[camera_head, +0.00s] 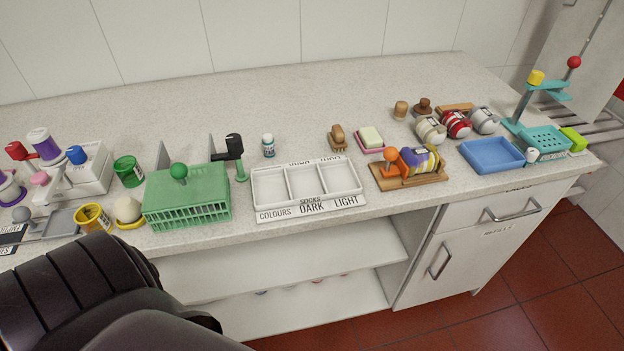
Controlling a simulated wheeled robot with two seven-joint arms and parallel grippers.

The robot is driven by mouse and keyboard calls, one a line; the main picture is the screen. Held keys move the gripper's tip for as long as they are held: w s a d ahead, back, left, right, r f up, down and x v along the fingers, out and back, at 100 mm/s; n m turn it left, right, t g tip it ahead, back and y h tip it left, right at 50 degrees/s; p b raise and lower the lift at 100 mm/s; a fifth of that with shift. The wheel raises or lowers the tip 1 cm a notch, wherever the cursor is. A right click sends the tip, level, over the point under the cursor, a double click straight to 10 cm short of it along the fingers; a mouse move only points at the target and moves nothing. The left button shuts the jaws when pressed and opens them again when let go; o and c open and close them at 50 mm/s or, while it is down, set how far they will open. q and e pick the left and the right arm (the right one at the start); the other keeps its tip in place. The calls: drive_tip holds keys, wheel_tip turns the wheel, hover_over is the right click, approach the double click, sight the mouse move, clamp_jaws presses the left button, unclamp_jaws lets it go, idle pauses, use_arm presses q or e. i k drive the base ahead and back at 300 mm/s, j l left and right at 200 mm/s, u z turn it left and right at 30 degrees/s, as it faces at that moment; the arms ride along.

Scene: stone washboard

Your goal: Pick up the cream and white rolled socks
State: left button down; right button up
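The cream and white rolled socks (430,130) lie on the pale counter toward the right, at the left end of a short row of rolled socks. Next to them are red and white rolled socks (456,124) and grey and white rolled socks (484,120). Nothing is holding any of them. A dark link of my arm fills the lower left corner. Neither of my grippers shows.
In front of the row, yellow and purple striped socks (418,160) lie on a wooden board (412,182) with an orange knob. A blue tray (492,155) is at right. The back counter is clear.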

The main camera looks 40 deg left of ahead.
sight(428, 127)
drive_tip(key=i+u, duration=0.2)
drive_tip(key=u, duration=0.15)
drive_tip(key=i+l+u, duration=0.1)
drive_tip(key=u, duration=0.2)
drive_tip(key=i+l+u, duration=0.15)
drive_tip(key=u, duration=0.2)
drive_tip(key=i, duration=0.1)
